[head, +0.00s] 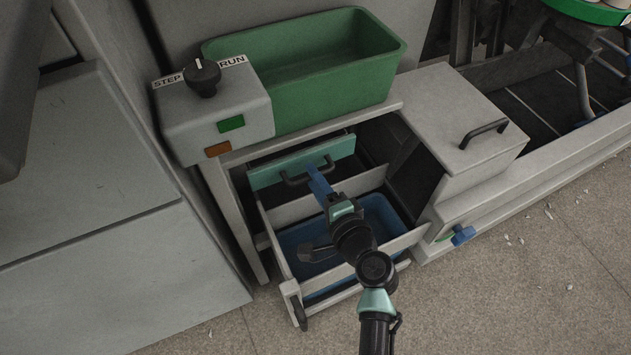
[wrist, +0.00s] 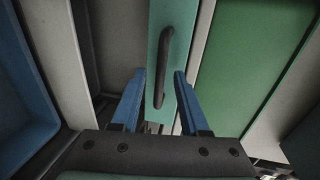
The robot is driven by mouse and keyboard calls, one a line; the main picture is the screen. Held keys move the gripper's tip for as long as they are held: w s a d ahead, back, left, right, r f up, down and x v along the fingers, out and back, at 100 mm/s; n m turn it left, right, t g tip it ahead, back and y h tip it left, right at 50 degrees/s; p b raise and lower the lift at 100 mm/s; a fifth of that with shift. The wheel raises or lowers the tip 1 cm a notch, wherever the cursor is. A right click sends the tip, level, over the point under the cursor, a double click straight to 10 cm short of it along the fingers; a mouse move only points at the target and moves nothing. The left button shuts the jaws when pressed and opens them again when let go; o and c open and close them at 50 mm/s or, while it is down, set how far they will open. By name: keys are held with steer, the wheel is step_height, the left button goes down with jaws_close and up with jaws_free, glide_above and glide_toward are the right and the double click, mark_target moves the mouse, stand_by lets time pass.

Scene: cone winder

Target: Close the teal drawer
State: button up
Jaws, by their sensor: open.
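The teal drawer (head: 268,173) is under the shelf below the green bin, with a dark gap showing above its front. Its dark bar handle (head: 293,181) is on the front, partly hidden by my gripper. My gripper (head: 315,175) is at the drawer front, close to the handle. In the wrist view, the teal front (wrist: 186,50) and the black handle (wrist: 161,75) are straight ahead. The two blue fingers of my gripper (wrist: 158,78) are apart, one on each side of the handle's lower end. I cannot tell whether they touch the front.
A blue tub (head: 292,238) in a pale wheeled frame stands under my arm. A green bin (head: 330,95) and a control box (head: 240,100) with a black knob sit above. To the right are a grey box (head: 450,115) with a handle and a blue knob (head: 463,235).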

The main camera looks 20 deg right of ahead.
jaws_close()
stand_by(1.5)
